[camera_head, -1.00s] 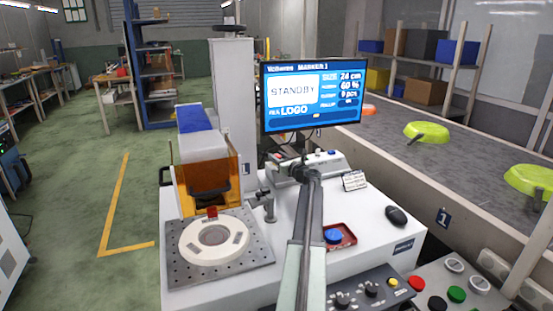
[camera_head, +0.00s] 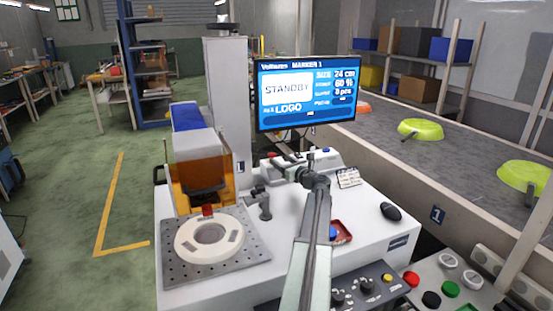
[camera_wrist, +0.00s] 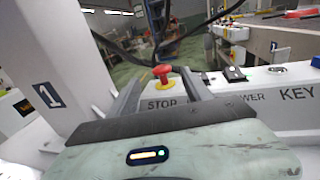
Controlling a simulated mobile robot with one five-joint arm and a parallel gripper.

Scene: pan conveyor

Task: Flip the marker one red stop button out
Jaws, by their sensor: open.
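In the wrist view the red mushroom stop button (camera_wrist: 161,71) stands on a yellow base, above the printed word STOP. My gripper (camera_wrist: 160,88) is open and empty, with one finger on each side of the button's line. The button appears just beyond the fingertips; I cannot tell whether they touch it. In the head view my gripper (camera_head: 287,168) is at the control box (camera_head: 325,159) of marker 1, below the monitor. The monitor (camera_head: 308,93) reads MARKER 1 and STANDBY.
The POWER switch (camera_wrist: 235,73) and KEY lock (camera_wrist: 277,69) sit right of the stop button. A white post (camera_wrist: 50,85) marked 1 stands close on the left. The orange-shielded marker head (camera_head: 203,180) and a red tray (camera_head: 343,232) are on the bench.

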